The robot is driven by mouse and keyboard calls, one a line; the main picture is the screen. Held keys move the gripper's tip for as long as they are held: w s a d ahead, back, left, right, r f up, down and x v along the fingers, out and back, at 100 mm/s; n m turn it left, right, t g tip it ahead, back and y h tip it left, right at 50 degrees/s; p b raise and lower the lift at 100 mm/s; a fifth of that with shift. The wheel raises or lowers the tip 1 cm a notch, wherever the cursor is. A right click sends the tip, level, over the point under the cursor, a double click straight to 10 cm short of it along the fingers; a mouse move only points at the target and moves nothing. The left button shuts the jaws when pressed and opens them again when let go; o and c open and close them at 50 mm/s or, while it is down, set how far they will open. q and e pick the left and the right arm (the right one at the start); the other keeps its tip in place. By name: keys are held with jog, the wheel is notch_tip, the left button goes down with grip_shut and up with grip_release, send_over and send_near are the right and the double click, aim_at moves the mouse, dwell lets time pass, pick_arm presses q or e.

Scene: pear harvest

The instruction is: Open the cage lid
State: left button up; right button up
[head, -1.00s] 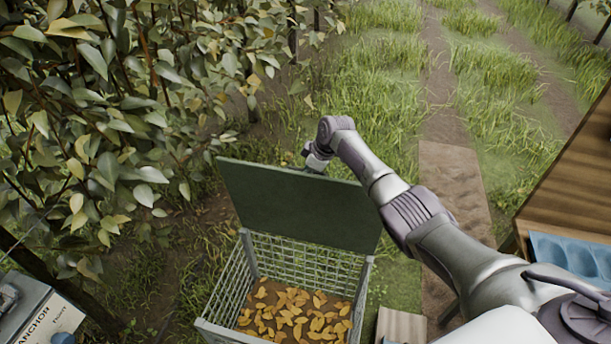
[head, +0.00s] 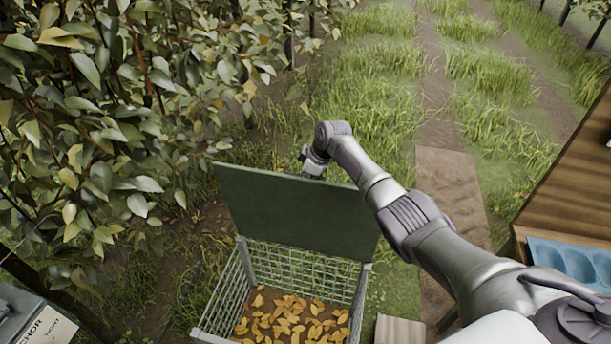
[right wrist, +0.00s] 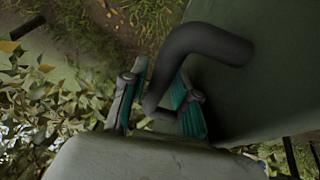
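The cage (head: 220,292) is a grey wire-mesh box low in the middle of the head view, open at the top. Its dark green lid (head: 295,212) stands raised along the far side, steeply tilted. My right gripper (head: 312,165) is at the lid's upper edge, its fingers mostly hidden behind the lid. In the right wrist view, a dark bent handle (right wrist: 212,45) on the lid's face (right wrist: 270,90) passes between the teal-padded fingers of my right gripper (right wrist: 160,98), which look closed around it. My left gripper is in neither view.
Yellow-brown leaves (head: 290,318) lie inside the cage. Leafy branches (head: 90,130) stand close on the left. A wooden table (head: 575,185) with a blue moulded tray (head: 575,262) is on the right. A grey box with a label (head: 45,328) is at the lower left. Grass and a dirt path lie beyond.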

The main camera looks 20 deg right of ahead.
jog(key=v, duration=1.2)
jog(key=shift+d, duration=0.1)
